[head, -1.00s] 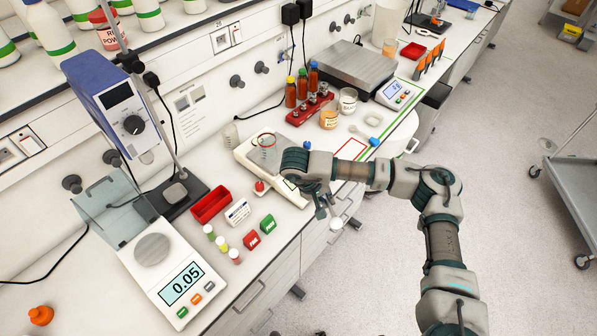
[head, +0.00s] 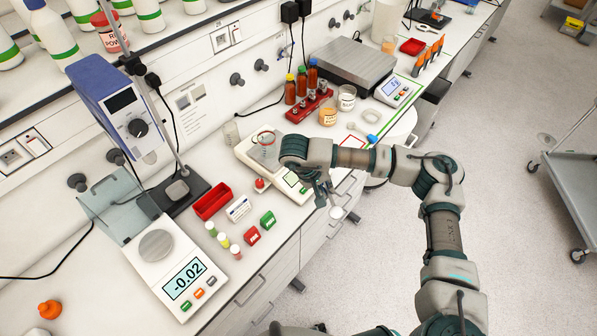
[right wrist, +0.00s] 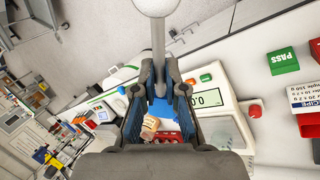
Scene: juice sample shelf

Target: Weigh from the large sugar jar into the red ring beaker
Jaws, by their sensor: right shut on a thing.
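The red ring beaker (head: 265,148), clear with a red band near its rim, stands on the pan of the middle balance (head: 290,182). Two jars stand behind my right forearm: one with an orange label (head: 328,117) and one with a white label (head: 347,99). I cannot read which is the large sugar jar. My right gripper (head: 322,193) is in front of the balance's front edge, shut on a scoop (head: 337,212) by its handle. In the right wrist view the gripper (right wrist: 158,92) holds the scoop's pale handle (right wrist: 158,45); the contents of its bowl cannot be told. My left gripper is not in view.
A second balance (head: 157,246) reading -0.02 stands front left. A red tray (head: 212,201), small vials and green and red blocks lie between. A red rack (head: 308,108) with bottles and a large scale (head: 350,66) stand behind.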

